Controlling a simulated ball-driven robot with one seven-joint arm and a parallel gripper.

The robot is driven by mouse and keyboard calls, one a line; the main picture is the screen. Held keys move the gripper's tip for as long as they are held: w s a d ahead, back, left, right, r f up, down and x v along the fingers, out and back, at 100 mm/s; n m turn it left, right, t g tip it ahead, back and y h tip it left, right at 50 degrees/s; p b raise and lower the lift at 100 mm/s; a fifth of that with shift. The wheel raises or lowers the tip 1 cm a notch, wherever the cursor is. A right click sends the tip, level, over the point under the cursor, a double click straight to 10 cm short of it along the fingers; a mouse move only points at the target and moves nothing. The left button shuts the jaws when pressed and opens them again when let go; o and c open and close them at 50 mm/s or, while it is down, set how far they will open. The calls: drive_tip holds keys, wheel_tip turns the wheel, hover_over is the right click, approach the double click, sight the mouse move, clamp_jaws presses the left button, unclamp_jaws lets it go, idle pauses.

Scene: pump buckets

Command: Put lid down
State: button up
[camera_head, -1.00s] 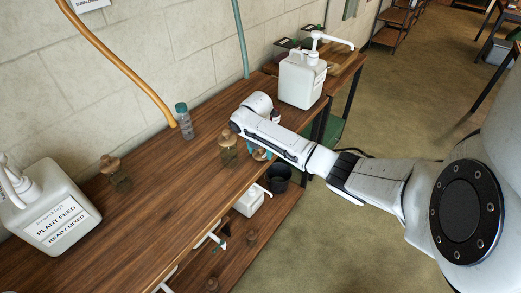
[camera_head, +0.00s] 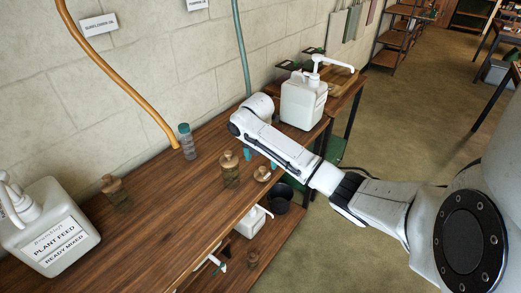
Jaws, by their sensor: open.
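A small round brown lid (camera_head: 262,173) lies on the wooden bench near its front edge. My gripper (camera_head: 260,160) is just above and behind it in the picture, with teal fingertips apart. The gripper looks empty, and the lid shows clear of the fingers. My arm link hides most of the gripper. A brown glass jar (camera_head: 230,172) stands on the bench just left of the lid.
Another brown jar (camera_head: 115,192), a clear teal-capped bottle (camera_head: 187,142) and a white plant feed container (camera_head: 55,230) stand to the left. A white pump container (camera_head: 302,100) stands behind my arm. A black bucket (camera_head: 279,197) is below the front edge.

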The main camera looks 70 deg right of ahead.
drive_tip(key=r, duration=0.5)
drive_tip(key=shift+a, duration=0.3)
